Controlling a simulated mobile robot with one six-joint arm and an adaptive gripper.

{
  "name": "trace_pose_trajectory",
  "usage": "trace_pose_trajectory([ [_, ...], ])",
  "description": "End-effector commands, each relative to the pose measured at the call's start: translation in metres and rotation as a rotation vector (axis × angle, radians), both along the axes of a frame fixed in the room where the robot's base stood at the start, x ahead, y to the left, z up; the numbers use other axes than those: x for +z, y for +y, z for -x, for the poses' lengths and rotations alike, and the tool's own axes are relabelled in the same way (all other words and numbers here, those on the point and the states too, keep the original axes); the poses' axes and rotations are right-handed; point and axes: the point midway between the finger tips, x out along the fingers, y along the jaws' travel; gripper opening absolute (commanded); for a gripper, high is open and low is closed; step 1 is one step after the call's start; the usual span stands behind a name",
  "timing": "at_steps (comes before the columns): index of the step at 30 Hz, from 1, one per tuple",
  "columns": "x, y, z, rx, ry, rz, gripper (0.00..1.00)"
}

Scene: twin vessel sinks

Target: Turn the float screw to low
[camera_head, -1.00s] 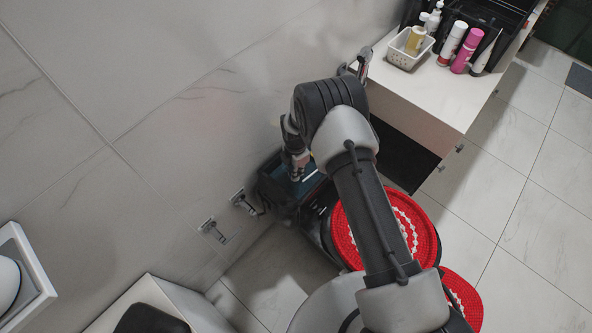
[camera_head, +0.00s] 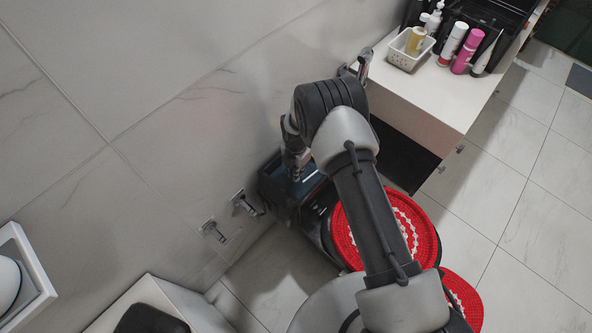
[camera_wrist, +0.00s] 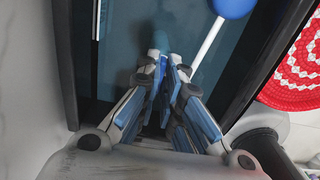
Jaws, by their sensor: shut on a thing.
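My gripper (camera_wrist: 162,62) points down into an open dark tank (camera_wrist: 115,55), with its blue-padded fingers close together. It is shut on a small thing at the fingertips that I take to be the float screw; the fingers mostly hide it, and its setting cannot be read. A white rod (camera_wrist: 209,40) runs from beside the fingertips up to a blue float ball (camera_wrist: 233,6) at the top edge of the wrist view. In the head view my gripper (camera_head: 297,170) is over the tank (camera_head: 277,193), partly hidden by my arm.
Red round covers (camera_head: 420,225) lie right of the tank. The tiled wall (camera_head: 190,110) is close on the left, with small metal valves (camera_head: 212,229) low on it. A white counter (camera_head: 435,95) with a basket (camera_head: 403,50) and bottles stands behind.

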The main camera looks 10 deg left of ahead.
Motion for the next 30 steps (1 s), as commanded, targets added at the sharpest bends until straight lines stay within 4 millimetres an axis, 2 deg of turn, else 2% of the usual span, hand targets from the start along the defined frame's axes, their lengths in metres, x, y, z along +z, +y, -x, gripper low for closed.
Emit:
trace_pose_trajectory([
  [2, 0.000, 0.001, 0.000, 0.003, 0.000, 0.000, 0.00],
  [3, 0.000, 0.001, 0.001, 0.003, 0.000, 0.001, 0.09],
  [11, 0.000, 0.000, 0.000, 0.001, 0.000, 0.000, 0.26],
  [21, 0.002, 0.000, 0.000, 0.000, 0.000, 0.000, 0.27],
  [26, 0.019, 0.001, -0.001, 0.000, -0.003, -0.001, 0.27],
  [30, 0.049, 0.001, -0.001, 0.000, -0.003, -0.002, 0.27],
])
